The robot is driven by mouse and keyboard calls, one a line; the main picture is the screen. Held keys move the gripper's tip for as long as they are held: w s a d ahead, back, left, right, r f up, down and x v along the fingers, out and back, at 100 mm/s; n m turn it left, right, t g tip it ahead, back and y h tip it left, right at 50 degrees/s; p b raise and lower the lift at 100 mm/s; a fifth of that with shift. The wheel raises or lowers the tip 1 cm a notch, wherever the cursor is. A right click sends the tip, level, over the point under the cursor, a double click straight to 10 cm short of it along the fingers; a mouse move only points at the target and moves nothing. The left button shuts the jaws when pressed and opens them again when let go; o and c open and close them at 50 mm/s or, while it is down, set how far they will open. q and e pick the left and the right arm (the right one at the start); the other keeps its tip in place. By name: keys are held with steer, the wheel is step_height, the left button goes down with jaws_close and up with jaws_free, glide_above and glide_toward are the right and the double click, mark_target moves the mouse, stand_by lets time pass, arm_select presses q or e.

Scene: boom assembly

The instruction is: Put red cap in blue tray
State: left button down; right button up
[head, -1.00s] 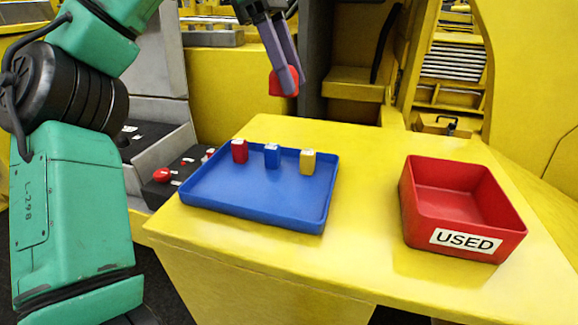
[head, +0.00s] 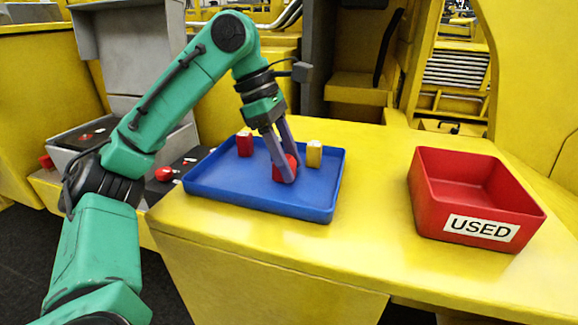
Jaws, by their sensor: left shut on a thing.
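The blue tray (head: 230,191) lies on the left part of the yellow table. My left gripper (head: 289,172) reaches down over the tray and is shut on the red cap (head: 281,169). The cap is low, inside the tray's outline; I cannot tell whether it touches the tray floor. The fingers hide part of the cap. My right gripper is not in view.
A blue block is hidden behind my gripper. A red bin marked USED (head: 432,207) stands on the right of the yellow table (head: 375,205), with clear table between it and the tray.

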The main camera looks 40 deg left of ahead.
arm_select(q)
steer(key=shift+f, duration=0.1)
steer(key=shift+c, duration=1.4)
jaws_free()
steer(key=shift+r, duration=0.3)
steer(key=p+v, duration=0.3)
steer(key=v, duration=0.8)
steer(key=shift+a+r+p, duration=0.2)
steer(key=shift+r+p, duration=0.05)
steer(key=shift+p, duration=0.15)
steer(key=shift+s+f, duration=0.1)
